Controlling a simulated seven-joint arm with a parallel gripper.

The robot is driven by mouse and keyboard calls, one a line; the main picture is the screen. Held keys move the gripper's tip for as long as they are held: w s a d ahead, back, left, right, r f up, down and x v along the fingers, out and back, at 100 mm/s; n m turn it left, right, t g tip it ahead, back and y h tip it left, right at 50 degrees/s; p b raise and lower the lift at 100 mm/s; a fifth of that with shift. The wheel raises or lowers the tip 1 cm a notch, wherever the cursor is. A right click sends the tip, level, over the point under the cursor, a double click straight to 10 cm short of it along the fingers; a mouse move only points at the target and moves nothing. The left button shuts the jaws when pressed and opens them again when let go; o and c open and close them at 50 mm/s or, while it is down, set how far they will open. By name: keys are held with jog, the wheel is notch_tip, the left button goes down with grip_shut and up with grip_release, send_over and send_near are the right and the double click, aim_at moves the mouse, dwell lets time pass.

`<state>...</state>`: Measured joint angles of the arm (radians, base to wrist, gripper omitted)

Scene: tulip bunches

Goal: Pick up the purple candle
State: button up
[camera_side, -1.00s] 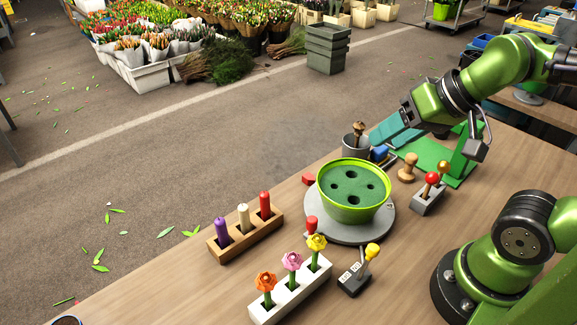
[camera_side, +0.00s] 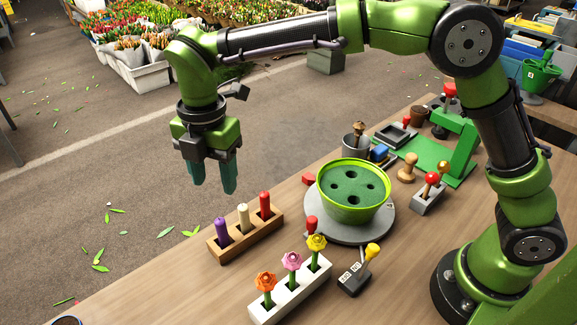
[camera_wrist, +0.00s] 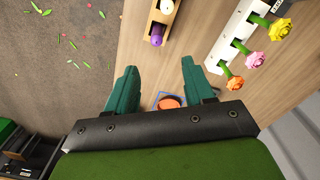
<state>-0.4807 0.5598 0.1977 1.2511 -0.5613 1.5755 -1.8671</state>
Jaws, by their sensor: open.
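The purple candle (camera_side: 221,231) stands upright in the left slot of a wooden holder (camera_side: 246,241) near the table's far edge. A cream candle (camera_side: 244,217) and a red candle (camera_side: 265,204) stand in the other slots. My gripper (camera_side: 213,190) is open and empty, pointing down, above the holder and apart from it. In the wrist view the purple candle (camera_wrist: 157,36) shows at the top, beyond the open fingertips (camera_wrist: 163,80); the red candle is out of that view.
A white block (camera_side: 290,292) with orange, pink and yellow flowers stands in front of the holder. A green pot (camera_side: 354,190) on a grey disc is to the right. A grey switch box with a yellow knob (camera_side: 357,276) stands nearby. The table edge is just beyond the holder.

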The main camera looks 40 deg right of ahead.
aim_at(219, 220)
jog(key=f+n, duration=0.1)
jog(key=f, duration=0.2)
jog(key=f+n, duration=0.2)
jog(key=f, duration=0.1)
jog(key=f+n, duration=0.2)
jog(key=f, duration=0.1)
jog(key=shift+w+f, duration=0.3)
jog(key=shift+w, duration=0.05)
jog(key=f, duration=0.5)
jog(key=shift+a+f, duration=0.1)
jog(key=shift+a, duration=0.1)
grip_shut()
